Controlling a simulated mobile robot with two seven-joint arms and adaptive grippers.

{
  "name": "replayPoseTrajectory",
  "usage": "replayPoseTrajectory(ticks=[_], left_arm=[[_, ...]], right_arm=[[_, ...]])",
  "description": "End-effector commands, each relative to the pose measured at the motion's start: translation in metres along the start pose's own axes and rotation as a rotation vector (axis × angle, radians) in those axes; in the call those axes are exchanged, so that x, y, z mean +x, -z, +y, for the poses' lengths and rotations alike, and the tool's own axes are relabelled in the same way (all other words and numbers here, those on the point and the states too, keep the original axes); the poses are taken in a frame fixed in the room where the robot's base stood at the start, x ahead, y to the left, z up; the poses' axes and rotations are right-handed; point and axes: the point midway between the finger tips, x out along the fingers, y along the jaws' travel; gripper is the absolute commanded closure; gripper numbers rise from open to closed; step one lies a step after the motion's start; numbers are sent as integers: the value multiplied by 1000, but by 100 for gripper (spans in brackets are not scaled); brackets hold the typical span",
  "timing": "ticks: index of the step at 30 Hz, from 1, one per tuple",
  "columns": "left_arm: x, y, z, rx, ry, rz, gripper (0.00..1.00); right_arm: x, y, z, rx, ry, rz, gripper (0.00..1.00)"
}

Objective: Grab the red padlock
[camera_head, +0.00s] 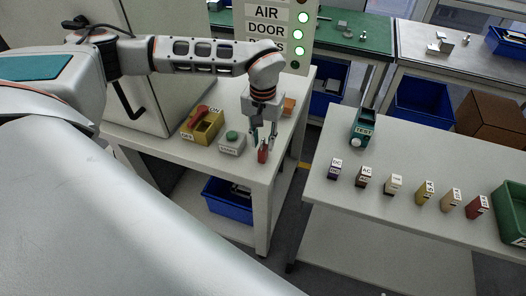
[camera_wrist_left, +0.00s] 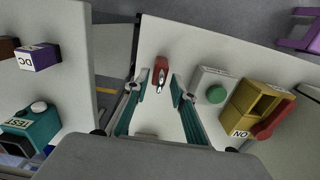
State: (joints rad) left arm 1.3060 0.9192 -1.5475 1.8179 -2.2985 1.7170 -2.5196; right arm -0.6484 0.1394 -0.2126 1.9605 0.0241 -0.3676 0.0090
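The red padlock (camera_head: 262,154) stands near the front right corner of the left white table (camera_head: 215,165). It also shows in the left wrist view (camera_wrist_left: 161,70), with its metal shackle towards the camera. My left gripper (camera_head: 262,140) points down over the padlock. In the left wrist view, the left gripper (camera_wrist_left: 160,93) is open, its two teal fingers apart with the padlock just past and between their tips. No finger visibly grips the padlock. My right gripper is not in view.
A lamp box with a green button (camera_head: 232,143) and a yellow switch box with a red lever (camera_head: 203,124) stand left of the padlock. An orange block (camera_head: 289,106) lies behind. Across a gap, the right table (camera_head: 340,215) holds a TEST device (camera_head: 363,127) and several labelled blocks.

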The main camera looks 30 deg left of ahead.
Motion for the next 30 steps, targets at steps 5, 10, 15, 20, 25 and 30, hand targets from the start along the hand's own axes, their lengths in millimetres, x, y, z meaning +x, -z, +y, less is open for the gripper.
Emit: replayPoseTrajectory(ticks=[5,10,15,20,25,30], left_arm=[[0,0,0,0,0,0,100],[0,0,0,0,0,0,100],[-1,0,0,0,0,0,100],[-9,1,0,0,-1,3,100],[-32,1,0,0,-2,4,100],[-74,2,0,-1,-2,7,100]], right_arm=[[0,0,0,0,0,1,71],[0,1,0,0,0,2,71],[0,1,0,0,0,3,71],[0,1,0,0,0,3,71],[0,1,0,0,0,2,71],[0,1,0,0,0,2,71]])
